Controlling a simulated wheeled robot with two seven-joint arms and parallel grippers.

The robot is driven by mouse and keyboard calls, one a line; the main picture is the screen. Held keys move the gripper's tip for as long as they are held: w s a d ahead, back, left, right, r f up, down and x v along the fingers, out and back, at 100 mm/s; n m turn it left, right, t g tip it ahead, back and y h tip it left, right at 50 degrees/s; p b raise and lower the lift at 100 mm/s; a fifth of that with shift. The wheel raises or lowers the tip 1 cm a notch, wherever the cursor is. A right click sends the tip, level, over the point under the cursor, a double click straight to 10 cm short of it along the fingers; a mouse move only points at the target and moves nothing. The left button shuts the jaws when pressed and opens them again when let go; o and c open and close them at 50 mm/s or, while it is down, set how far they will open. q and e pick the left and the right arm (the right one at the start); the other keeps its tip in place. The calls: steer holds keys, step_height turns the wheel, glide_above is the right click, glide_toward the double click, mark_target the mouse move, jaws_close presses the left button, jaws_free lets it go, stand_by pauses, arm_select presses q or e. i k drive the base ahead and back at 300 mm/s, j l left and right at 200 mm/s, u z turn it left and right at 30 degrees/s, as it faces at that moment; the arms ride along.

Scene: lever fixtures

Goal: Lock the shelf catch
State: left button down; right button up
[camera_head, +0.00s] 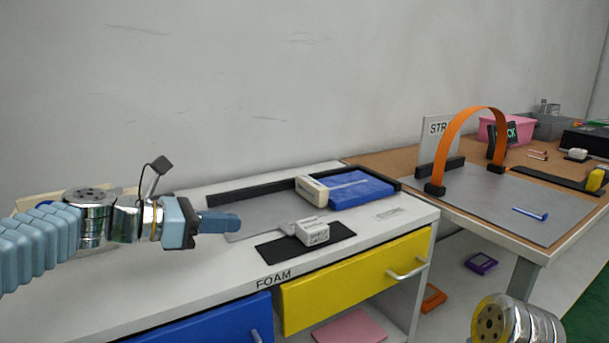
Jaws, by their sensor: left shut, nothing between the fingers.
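My left gripper (232,222) reaches in from the left above the white bench top. Its blue fingers are shut and empty, pointing right. A small white fixture with lettering and a short grey lever (312,232) sits on a black mat, right of my fingertips and apart from them. A cream block (312,190) stands behind it, against a flat blue block (350,189). I cannot tell which of these is the shelf catch, or whether it is locked. Only part of my right arm shows at the bottom right; its gripper is out of view.
A dark rail (260,188) runs along the bench's back. Below are a yellow drawer (350,285) and a blue drawer (205,325). A wooden table on the right bears an orange arch (471,125), a blue-handled tool (531,214) and a pink bin (515,130).

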mark_target(312, 230)
steer(key=k, duration=1)
